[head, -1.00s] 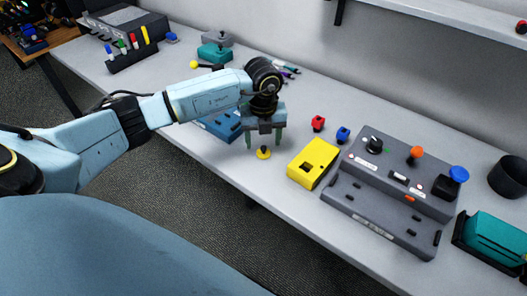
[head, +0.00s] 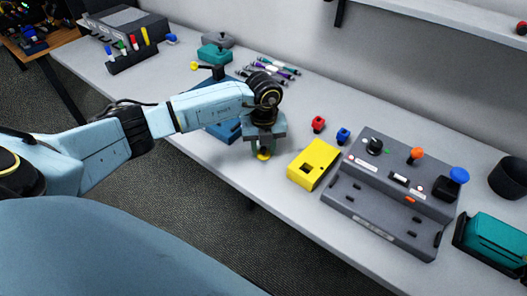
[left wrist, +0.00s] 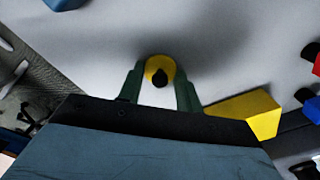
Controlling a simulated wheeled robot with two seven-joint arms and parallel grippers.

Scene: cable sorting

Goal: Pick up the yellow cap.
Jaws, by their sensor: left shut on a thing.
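The yellow cap (head: 263,156) is at the front edge area of the table, just left of the yellow box. My left gripper (head: 263,148) is over it, pointing down, with its fingers shut on the cap. In the left wrist view the cap (left wrist: 160,70) is a yellow disc with a dark knob in its middle, between the tips of the two green fingers (left wrist: 160,85). The cap appears at table level; I cannot tell if it is lifted. My right gripper is not in view.
A yellow box (head: 314,163) stands close to the right of the gripper. A blue item (head: 220,122) lies behind my left arm. The table's front edge is near.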

